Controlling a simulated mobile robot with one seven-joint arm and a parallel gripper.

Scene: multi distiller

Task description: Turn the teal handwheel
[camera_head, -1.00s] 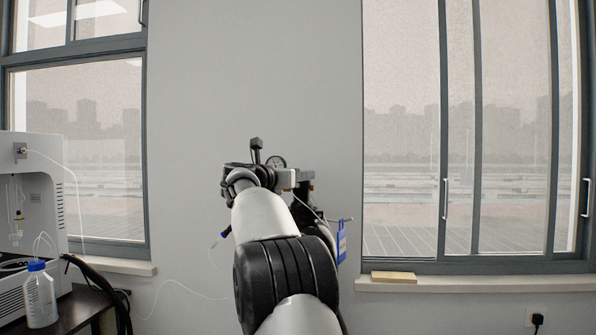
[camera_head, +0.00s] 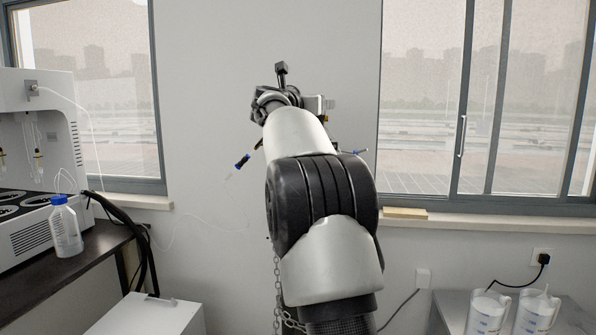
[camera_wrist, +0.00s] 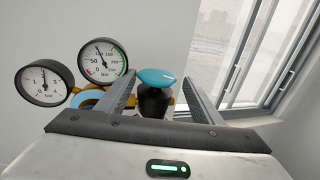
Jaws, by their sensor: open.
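The teal handwheel (camera_wrist: 157,77) shows in the wrist view, on top of a dark fitting with brass parts. My gripper (camera_wrist: 157,88) is open in that view, with one finger to the left and one to the right of the handwheel. Both fingers look apart from it. In the head view my gripper (camera_head: 318,103) is mostly behind my own arm. The handwheel is hidden there.
Two round gauges (camera_wrist: 103,58) sit left of the fingers in the wrist view. In the head view, a white machine (camera_head: 40,150) and a blue-capped bottle (camera_head: 65,228) stand left. Clear jugs (camera_head: 488,312) stand at lower right. A chain (camera_head: 277,290) hangs beside my arm.

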